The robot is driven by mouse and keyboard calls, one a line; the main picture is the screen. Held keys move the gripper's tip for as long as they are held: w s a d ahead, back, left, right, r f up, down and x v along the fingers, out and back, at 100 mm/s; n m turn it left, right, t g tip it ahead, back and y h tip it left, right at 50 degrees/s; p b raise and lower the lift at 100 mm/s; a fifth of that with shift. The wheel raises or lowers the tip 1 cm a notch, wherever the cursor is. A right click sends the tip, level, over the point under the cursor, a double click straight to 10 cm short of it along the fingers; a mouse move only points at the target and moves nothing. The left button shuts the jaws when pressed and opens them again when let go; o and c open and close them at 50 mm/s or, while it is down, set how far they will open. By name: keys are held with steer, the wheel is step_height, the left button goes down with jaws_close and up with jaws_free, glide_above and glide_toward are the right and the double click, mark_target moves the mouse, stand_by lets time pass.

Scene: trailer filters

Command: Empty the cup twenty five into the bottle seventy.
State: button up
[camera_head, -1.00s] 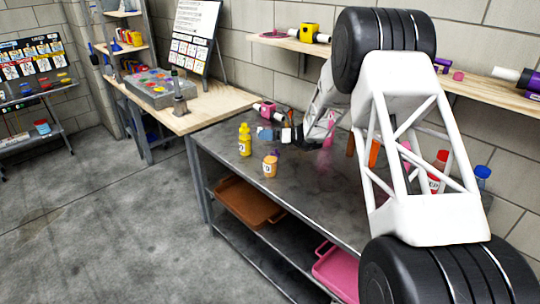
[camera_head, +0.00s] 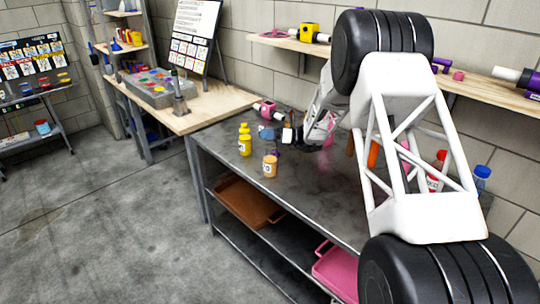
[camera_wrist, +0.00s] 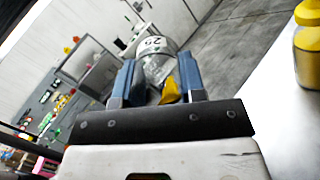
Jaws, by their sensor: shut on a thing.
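My gripper (camera_wrist: 155,82) is shut on a pale, partly clear cup (camera_wrist: 152,48) marked with what looks like 25. The cup sits tilted between the blue fingers, with something yellow at its lower side. In the head view my gripper (camera_head: 298,136) is above the back of the grey workbench, with the cup (camera_head: 287,135) small at its end. A yellow container (camera_wrist: 308,52) shows at the right of the wrist view.
The grey workbench (camera_head: 225,160) has bare room in front of the gripper. Red (camera_head: 437,172) and blue-capped (camera_head: 482,178) bottles stand right, partly behind my arm. A wall shelf (camera_head: 285,42) runs above.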

steer(key=shift+d+r+y, duration=0.1)
steer(key=shift+r+y, duration=0.65)
steer(key=shift+y, duration=0.05)
stand_by(1.0)
steer(key=shift+d+r+y, duration=0.15)
steer(key=shift+d+y, duration=0.1)
steer(key=shift+y, duration=1.05)
stand_by(1.9)
steer(key=shift+w+r+p, duration=0.15)
steer(key=shift+r+p, duration=0.05)
steer(key=shift+p, duration=0.1)
steer(key=shift+f+y, duration=0.1)
steer(key=shift+y, duration=0.3)
stand_by(0.3)
steer(key=shift+d+r, duration=0.1)
steer(key=shift+r, duration=0.1)
stand_by(0.3)
steer(key=shift+d+r+y, duration=0.15)
steer(key=shift+r+y, duration=0.45)
steer(key=shift+y, duration=0.2)
stand_by(0.7)
